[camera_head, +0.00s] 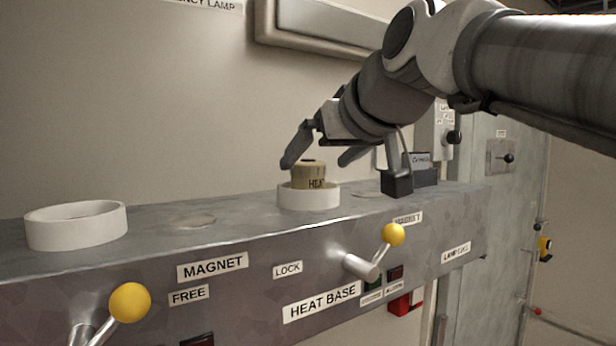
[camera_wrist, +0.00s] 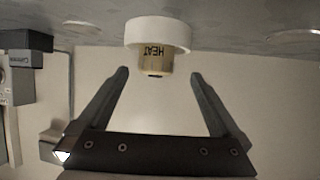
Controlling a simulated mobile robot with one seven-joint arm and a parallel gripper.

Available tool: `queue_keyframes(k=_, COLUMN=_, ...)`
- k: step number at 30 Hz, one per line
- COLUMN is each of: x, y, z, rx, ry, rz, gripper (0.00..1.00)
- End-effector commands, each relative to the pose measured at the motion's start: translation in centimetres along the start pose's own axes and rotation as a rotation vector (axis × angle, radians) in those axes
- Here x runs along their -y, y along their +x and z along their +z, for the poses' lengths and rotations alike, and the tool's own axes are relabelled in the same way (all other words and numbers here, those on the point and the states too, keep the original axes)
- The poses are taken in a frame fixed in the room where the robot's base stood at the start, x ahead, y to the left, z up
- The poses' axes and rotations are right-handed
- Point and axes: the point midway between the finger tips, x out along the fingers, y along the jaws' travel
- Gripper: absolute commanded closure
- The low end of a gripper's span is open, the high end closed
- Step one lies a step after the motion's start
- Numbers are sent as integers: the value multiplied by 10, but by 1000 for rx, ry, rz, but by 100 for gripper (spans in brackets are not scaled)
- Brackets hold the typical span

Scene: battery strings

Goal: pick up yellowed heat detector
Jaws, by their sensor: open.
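The yellowed heat detector (camera_head: 309,175) is a small tan cylinder marked "HEAT". It stands upright in a white ring (camera_head: 308,199) on top of the grey metal box. In the wrist view the detector (camera_wrist: 164,61) shows with its ring (camera_wrist: 158,28) around its base. My gripper (camera_head: 318,160) is open just above and behind the detector in the head view. In the wrist view my gripper (camera_wrist: 159,75) has its fingers spread, one on each side of the detector, with gaps between them and it. It holds nothing.
The grey box (camera_head: 235,240) carries an empty white ring (camera_head: 77,225) at left. A yellow-knobbed lever (camera_head: 390,236) and another (camera_head: 130,302) stick out in front. A small black block (camera_head: 397,184) stands right of the detector, near my gripper. A wall lies behind.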

Motion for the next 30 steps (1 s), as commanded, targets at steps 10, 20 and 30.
queue_keyframes(k=10, x=-4, y=32, z=-4, rx=5, ry=0, rz=1, gripper=0)
queue_keyframes(k=20, x=-6, y=65, z=-5, rx=0, ry=-1, rz=0, gripper=0)
queue_keyframes(k=30, x=-6, y=65, z=-4, rx=0, ry=0, rz=1, gripper=29)
